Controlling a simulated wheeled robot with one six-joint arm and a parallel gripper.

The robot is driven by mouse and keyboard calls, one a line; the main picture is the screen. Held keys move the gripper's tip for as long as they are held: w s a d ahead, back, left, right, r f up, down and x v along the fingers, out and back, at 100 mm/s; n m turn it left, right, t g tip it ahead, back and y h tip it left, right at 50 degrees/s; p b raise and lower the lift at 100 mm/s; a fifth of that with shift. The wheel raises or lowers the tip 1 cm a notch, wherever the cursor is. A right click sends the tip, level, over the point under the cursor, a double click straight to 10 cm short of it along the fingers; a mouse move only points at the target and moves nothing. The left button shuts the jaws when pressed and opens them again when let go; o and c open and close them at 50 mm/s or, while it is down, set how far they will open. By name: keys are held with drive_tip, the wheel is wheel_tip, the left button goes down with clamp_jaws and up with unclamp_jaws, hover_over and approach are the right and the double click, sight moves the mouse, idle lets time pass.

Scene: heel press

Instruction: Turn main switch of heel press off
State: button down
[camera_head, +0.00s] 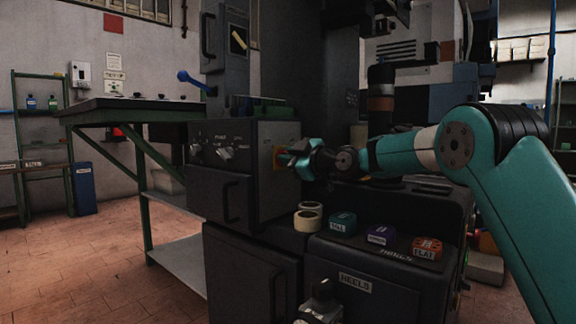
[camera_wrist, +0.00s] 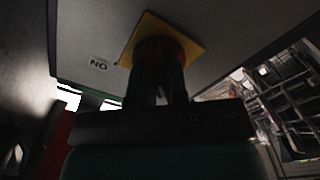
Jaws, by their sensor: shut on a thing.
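The heel press (camera_head: 265,160) is a dark grey machine in the middle of the head view. Its main switch sits on the side panel, with a yellow plate (camera_head: 278,157). In the wrist view the yellow plate (camera_wrist: 191,43) carries a dark red knob (camera_wrist: 165,46), and an "ON" label (camera_wrist: 98,64) appears upside down beside it. My gripper (camera_head: 293,160) is at the switch, and its fingers (camera_wrist: 158,82) are shut on the knob. The fingers hide much of the knob, so its exact turn angle cannot be told.
Below the switch, tape rolls (camera_head: 308,216) and small labelled boxes, one green (camera_head: 343,222), one purple (camera_head: 381,235) and one red (camera_head: 427,248), sit on the machine's lower top. A green-framed table (camera_head: 140,112) stands to the left. The floor at left is open.

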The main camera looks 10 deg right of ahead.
idle(0.4)
drive_tip(key=c, duration=1.1)
unclamp_jaws()
drive_tip(key=shift+c, duration=0.2)
drive_tip(key=p+v, duration=0.2)
drive_tip(key=v, duration=1.5)
drive_tip(key=shift+s, duration=0.2)
drive_tip(key=shift+d, duration=0.1)
